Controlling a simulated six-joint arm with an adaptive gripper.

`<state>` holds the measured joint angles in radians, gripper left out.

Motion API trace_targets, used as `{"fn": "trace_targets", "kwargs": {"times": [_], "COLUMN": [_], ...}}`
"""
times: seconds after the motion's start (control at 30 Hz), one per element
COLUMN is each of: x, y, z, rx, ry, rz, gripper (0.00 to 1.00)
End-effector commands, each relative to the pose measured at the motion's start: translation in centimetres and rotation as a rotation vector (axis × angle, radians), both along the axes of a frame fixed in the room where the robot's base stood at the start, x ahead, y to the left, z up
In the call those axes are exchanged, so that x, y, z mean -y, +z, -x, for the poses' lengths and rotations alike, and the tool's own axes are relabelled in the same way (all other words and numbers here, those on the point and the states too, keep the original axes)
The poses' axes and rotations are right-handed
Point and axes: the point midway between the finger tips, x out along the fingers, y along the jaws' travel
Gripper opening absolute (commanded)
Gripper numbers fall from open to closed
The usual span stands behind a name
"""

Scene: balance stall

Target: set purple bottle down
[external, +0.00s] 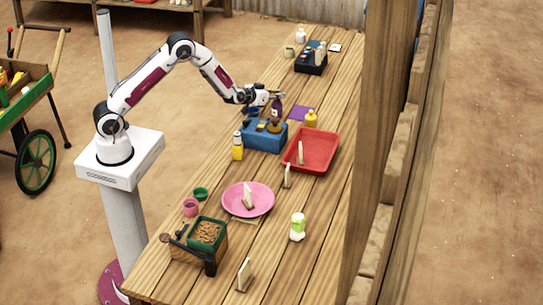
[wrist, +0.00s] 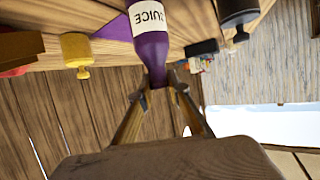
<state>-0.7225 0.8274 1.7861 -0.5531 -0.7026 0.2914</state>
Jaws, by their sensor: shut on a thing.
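My gripper (external: 268,97) is shut on the purple bottle (external: 277,107), just behind the blue crate. In the wrist view my fingers (wrist: 165,94) close on the purple bottle (wrist: 151,46), whose white label reads "JUICE".
The blue crate (external: 262,143) with items in it stands close in front. A black crate (external: 311,68) stands farther back.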

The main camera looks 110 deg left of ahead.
Motion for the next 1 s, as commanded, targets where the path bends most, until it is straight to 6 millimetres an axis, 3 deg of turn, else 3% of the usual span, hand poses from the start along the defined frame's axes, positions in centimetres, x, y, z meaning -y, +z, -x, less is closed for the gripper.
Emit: {"fn": "trace_targets", "kwargs": {"times": [0.17,0.2,0.23,0.27,0.77,1.0], "x": [0.0,0.0,0.0,0.0,0.0,1.3], "y": [-0.2,-0.3,-0.3,-0.3,0.1,0.7], "z": [0.0,0.0,0.0,0.0,0.0,0.6], "rx": [0.000,0.000,0.000,0.000,0.000,0.000], "ry": [0.000,0.000,0.000,0.000,0.000,0.000], "rz": [-0.001,0.000,0.000,0.000,0.000,0.000], "gripper": [0.00,0.24,0.32,0.33,0.33,0.33]}}
